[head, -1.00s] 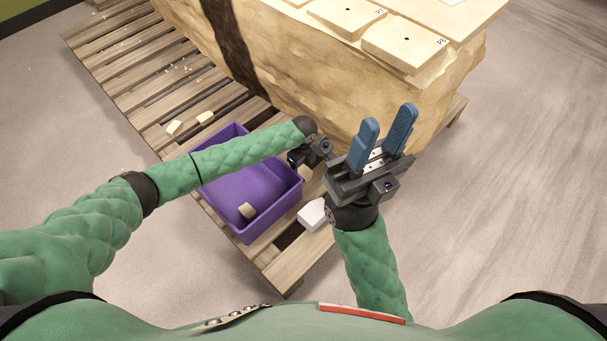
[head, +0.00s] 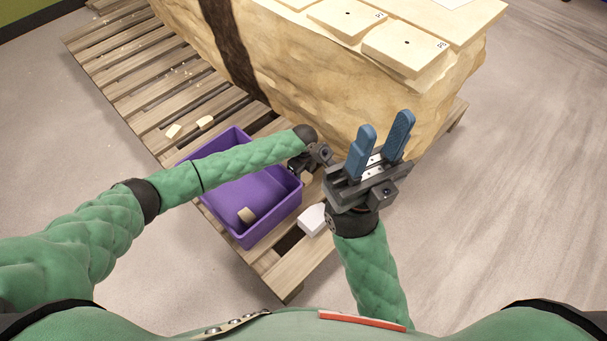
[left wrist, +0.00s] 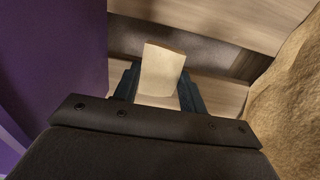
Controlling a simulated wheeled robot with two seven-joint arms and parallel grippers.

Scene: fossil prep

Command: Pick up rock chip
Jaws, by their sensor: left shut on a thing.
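My left gripper (head: 305,165) points down beside the purple bin, with its fingers mostly hidden in the head view. In the left wrist view the left gripper (left wrist: 158,92) is shut on a pale tan rock chip (left wrist: 161,70), which sits between the blue fingers over the pallet slats. Two more chips, one (head: 173,131) and another (head: 205,121), lie on the pallet behind the bin. My right gripper (head: 384,130) is open and empty, its blue fingers apart and pointing up.
The wooden pallet (head: 130,58) carries the bin and a large tan rock block (head: 310,75) with flat pale slabs (head: 405,45) on top. The block stands close beside my left gripper. A white object (head: 312,219) lies near the bin's right corner. The floor to the right is clear.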

